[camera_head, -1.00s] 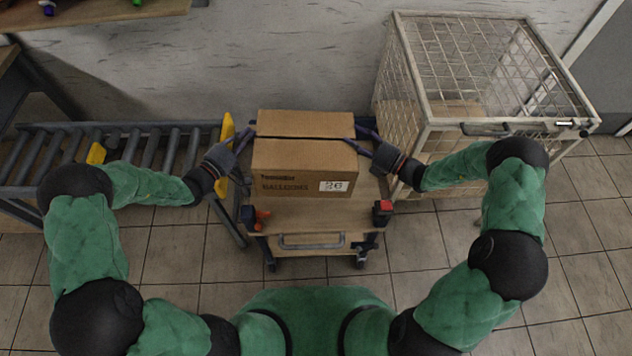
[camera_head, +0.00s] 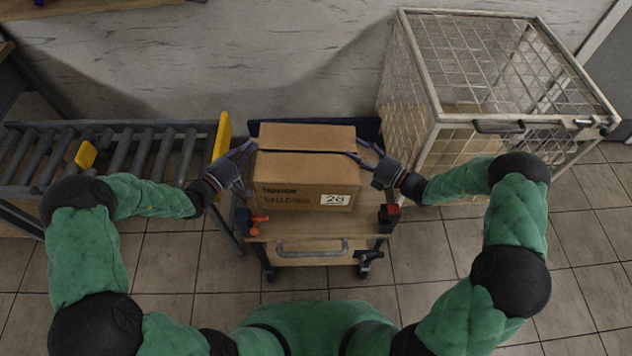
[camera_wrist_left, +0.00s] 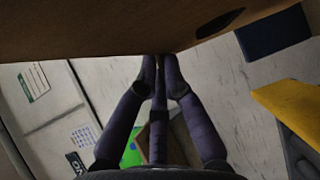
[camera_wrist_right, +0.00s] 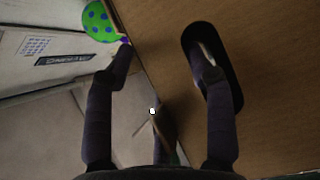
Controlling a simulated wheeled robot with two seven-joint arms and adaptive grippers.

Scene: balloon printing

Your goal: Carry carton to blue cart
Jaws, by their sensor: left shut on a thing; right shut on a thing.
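My right gripper (camera_head: 355,156) is shut on the carton's right side; the right wrist view shows one finger in the hand hole and the other outside the wall (camera_wrist_right: 270,80).
A roller conveyor (camera_head: 110,150) with yellow end parts stands on the left. A wire cage (camera_head: 500,70) stands close on the right. A wall is behind the cart. The tiled floor (camera_head: 450,260) in front is clear. Orange and red parts sit at the cart's front corners.

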